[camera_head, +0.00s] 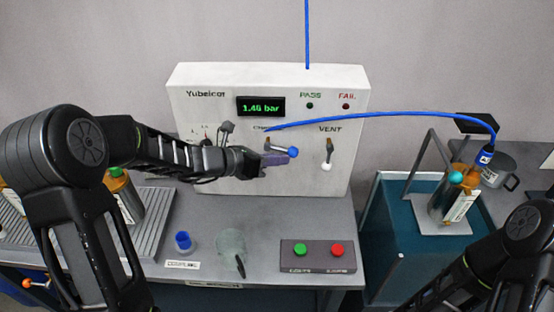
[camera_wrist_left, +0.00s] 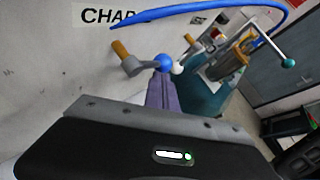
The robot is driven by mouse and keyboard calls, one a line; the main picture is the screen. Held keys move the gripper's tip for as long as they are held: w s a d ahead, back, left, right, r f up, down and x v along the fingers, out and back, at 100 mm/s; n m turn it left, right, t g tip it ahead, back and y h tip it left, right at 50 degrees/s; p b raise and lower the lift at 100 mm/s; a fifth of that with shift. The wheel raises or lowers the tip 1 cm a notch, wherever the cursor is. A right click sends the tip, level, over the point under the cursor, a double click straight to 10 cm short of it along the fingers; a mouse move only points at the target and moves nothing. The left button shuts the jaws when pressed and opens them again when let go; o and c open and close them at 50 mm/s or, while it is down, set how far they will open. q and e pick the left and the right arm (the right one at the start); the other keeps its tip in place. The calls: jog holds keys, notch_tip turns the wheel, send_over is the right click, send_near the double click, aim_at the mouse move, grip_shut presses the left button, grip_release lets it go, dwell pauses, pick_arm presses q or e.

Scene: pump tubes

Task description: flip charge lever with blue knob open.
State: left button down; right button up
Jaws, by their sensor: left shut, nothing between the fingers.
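The charge lever's blue knob (camera_head: 293,152) sticks out to the right from the front of the white panel (camera_head: 220,120), under the partly hidden CHARGE label. In the left wrist view the blue knob (camera_wrist_left: 163,62) sits on a short grey lever arm by a tan pivot (camera_wrist_left: 121,49). My left gripper (camera_head: 277,159) is shut and empty, its purple fingers right beside the knob. In the left wrist view the fingers (camera_wrist_left: 162,95) reach up to just below the knob; I cannot tell whether they touch it. My right arm shows at lower right, its gripper out of view.
The vent lever with a white knob (camera_head: 327,166) hangs down to the right. A blue hose (camera_head: 390,113) arcs from the panel to a pump tube (camera_head: 452,205) at right. The display (camera_head: 261,106) reads about 1.4 bar. A button box (camera_head: 318,256) stands on the bench below.

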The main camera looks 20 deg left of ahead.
pick_arm(q)
jog(key=shift+d+r+h+b, duration=0.15)
jog(key=shift+r+h+b, duration=0.35)
jog(key=shift+b, duration=0.5)
jog(key=shift+r, duration=0.1)
